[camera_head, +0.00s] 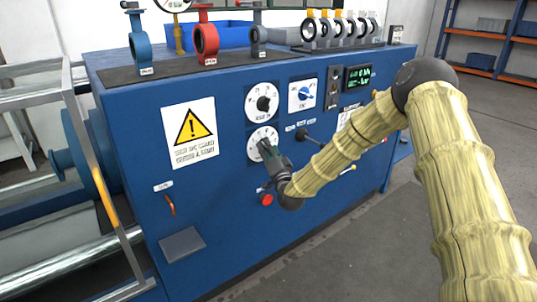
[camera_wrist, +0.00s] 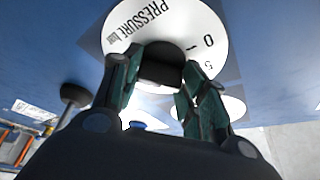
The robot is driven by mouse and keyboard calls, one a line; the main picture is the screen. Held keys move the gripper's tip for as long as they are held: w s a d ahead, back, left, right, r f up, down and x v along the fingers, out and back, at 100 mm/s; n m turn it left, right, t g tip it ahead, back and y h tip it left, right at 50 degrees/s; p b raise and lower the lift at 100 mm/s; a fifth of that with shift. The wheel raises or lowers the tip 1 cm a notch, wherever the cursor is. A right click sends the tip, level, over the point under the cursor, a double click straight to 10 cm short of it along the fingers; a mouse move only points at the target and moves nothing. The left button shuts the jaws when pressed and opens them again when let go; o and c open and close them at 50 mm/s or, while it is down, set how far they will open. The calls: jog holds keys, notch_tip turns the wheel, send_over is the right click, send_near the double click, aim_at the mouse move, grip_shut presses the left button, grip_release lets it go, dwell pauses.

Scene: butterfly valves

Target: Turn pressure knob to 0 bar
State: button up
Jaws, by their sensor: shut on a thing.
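The pressure dial (camera_wrist: 205,22) is a white round plate with "PRESSURE bar", 0 and 5 printed on it. Its black knob (camera_wrist: 160,66) stands at the middle of the plate, between my fingers. My gripper (camera_head: 267,148) is at the lower white dial (camera_head: 257,134) on the front of the blue cabinet. In the wrist view, my fingers are on both sides of the knob and shut on it. The knob's pointer mark is hidden from view, so its setting cannot be read.
Another dial (camera_head: 263,102) with a black knob sits just above. A blue rotary switch (camera_head: 303,93) and a display (camera_head: 358,77) are to the right. A black-knobbed lever (camera_head: 302,134) and a red button (camera_head: 266,199) are close to my gripper. Valves stand on top.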

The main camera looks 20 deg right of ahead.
jog(key=n+y+b, duration=0.1)
jog(key=n, duration=0.2)
jog(key=n+t+y+b, duration=0.1)
jog(key=n+y, duration=0.1)
jog(key=n, duration=0.2)
jog(key=shift+w, duration=0.15)
jog(key=shift+d+r+n+g+y+b, duration=0.1)
jog(key=shift+n+g+y+b, duration=0.1)
jog(key=shift+n+y, duration=1.15)
jog(key=shift+d+r+n+g+y+b, duration=0.15)
jog(key=shift+n+y, duration=0.5)
jog(key=shift+n, duration=1.4)
jog(key=o, duration=0.7)
jog(key=shift+c, duration=0.2)
jog(key=o, duration=0.4)
jog(key=shift+w+a+f+n, duration=0.1)
jog(key=shift+a+f+n, duration=0.1)
jog(key=shift+n, duration=0.1)
jog(key=shift+c, duration=0.2)
jog(key=shift+d+f, duration=0.1)
jog(key=shift+d, duration=0.05)
jog(key=v, duration=1.2)
